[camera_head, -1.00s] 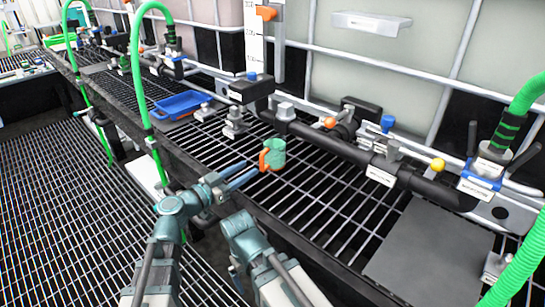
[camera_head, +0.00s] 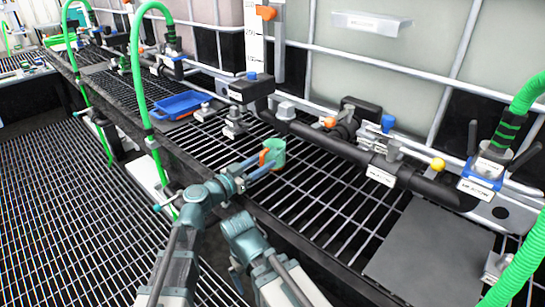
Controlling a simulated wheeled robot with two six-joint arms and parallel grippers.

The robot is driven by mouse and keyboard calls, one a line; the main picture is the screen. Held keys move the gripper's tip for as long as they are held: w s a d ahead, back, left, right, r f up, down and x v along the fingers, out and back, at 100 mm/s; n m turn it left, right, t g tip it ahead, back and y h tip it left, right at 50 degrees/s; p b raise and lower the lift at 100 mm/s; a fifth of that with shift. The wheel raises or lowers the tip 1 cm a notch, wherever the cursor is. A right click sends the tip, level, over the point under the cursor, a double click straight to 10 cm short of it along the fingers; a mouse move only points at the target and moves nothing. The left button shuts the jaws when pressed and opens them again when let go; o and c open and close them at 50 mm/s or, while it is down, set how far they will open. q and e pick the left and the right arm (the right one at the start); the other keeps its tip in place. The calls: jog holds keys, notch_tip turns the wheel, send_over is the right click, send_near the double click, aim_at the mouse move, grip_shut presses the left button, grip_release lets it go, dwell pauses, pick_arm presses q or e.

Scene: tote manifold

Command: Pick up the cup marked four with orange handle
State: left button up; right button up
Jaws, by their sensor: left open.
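A green cup (camera_head: 278,149) with an orange handle (camera_head: 264,157) stands upright on the bench grating, left of the view's middle. No marking on it can be read at this size. My left gripper (camera_head: 262,168) is open, with its blue fingers at the handle side of the cup. The fingertips overlap the handle in the picture; I cannot tell whether they touch it. My right arm shows at the bottom, but its fingers are not in view.
A black pipe manifold (camera_head: 330,145) with valves runs behind the cup. A blue tray (camera_head: 181,105) lies to the left, near a green hose (camera_head: 137,75). A grey plate (camera_head: 425,255) covers the grating at right. The grating between cup and plate is clear.

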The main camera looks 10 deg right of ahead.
pick_arm(q)
grip_shut()
dwell(1.3)
